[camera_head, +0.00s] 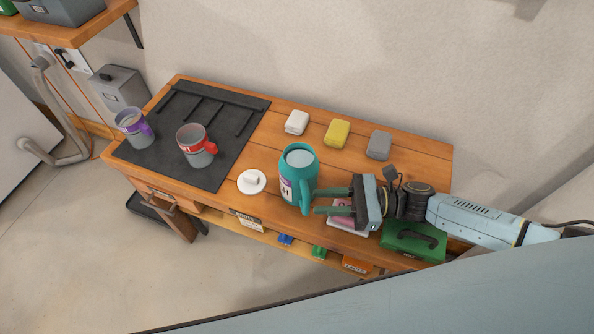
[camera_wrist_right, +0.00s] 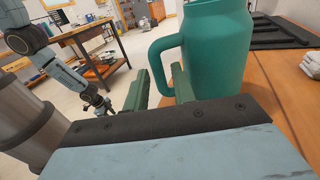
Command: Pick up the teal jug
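The teal jug (camera_head: 299,178) stands upright on the wooden workbench, its handle towards the front. In the right wrist view the jug (camera_wrist_right: 222,50) is close, with its handle on the left. My right gripper (camera_head: 317,201) is open and empty, its green fingers pointing left at the handle side of the jug. In the wrist view the handle appears ahead of the gap between the fingers (camera_wrist_right: 158,88); contact cannot be told. My left gripper is not in the head view; an arm at the wrist view's left looks like mine, its gripper end (camera_wrist_right: 106,107) small and unclear.
A white lid (camera_head: 251,182) lies left of the jug. Two mugs, purple (camera_head: 130,124) and red (camera_head: 196,146), stand on a dark mat (camera_head: 222,168). White, yellow (camera_head: 337,133) and grey blocks lie behind. A green case (camera_head: 413,242) and a pink-and-white item (camera_head: 342,222) are near my right gripper.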

